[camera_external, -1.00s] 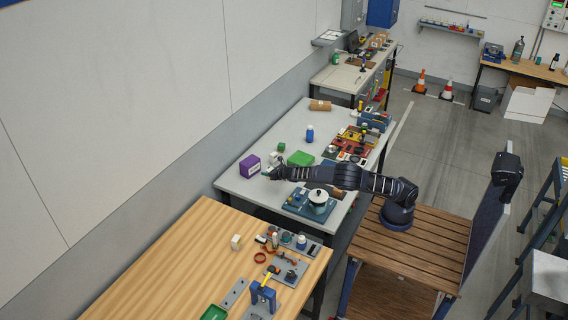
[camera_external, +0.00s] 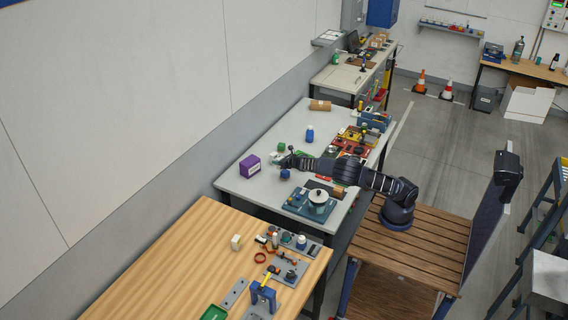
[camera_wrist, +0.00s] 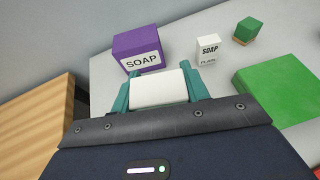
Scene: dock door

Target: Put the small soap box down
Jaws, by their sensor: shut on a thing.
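My gripper (camera_wrist: 158,92) has its two teal fingers shut on a white block-like box (camera_wrist: 158,88) in the wrist view. No label shows on its visible face, and its underside is hidden, so I cannot tell whether it touches the table. A small white box marked SOAP PLAIN (camera_wrist: 208,50) stands upright on the table just beyond and right of the fingers. A larger purple SOAP box (camera_wrist: 138,50) stands beyond and left; it also shows in the external view (camera_external: 250,165). In the external view my gripper (camera_external: 284,160) is over the grey table, right of the purple box.
A wooden table (camera_external: 190,240) adjoins in front. Bare tabletop lies between the boxes.

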